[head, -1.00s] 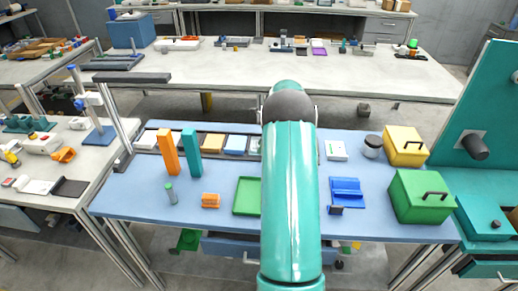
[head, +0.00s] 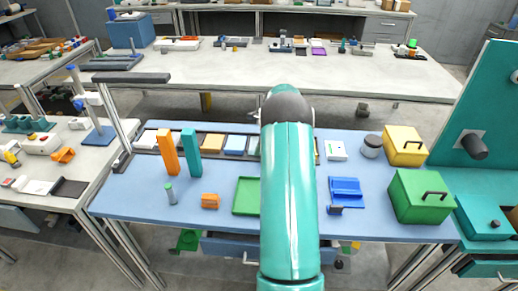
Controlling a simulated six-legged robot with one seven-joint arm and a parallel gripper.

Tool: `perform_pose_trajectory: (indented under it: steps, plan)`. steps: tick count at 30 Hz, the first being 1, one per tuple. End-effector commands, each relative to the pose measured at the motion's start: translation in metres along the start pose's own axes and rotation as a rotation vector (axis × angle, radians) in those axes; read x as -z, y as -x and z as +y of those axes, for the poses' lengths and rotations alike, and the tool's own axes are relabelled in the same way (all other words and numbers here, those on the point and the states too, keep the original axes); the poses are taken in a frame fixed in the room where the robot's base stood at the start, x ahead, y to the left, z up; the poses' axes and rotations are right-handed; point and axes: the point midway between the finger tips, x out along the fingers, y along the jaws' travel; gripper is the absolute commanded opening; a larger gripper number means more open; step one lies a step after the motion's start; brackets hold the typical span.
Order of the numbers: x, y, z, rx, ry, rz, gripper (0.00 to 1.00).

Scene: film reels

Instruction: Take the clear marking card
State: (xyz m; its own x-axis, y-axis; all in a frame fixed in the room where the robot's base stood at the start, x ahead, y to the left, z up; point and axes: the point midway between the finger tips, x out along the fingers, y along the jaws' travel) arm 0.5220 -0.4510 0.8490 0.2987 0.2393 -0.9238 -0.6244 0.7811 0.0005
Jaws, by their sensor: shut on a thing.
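My arm covers the middle of the blue workbench (head: 140,195), and my gripper is hidden behind it. I cannot make out a clear marking card or see what is in the gripper. The right end of this row is hidden by my arm.
An orange block (head: 167,152) and a teal block (head: 190,155) stand upright before the row. A green tray (head: 247,196) lies left of my arm. A blue holder (head: 346,190), yellow box (head: 404,146) and green box (head: 420,196) stand right.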

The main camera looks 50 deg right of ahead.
Motion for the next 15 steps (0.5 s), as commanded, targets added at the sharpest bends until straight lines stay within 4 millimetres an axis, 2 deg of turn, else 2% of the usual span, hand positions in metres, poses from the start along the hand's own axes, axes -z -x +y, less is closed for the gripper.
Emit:
perform_pose_trajectory:
  steps: [8, 15]
  plan:
    - [-0.011, 0.027, -0.001, 0.004, 0.002, 0.000, 0.00]
    - [-0.026, 0.053, 0.024, 0.003, 0.003, 0.000, 0.00]
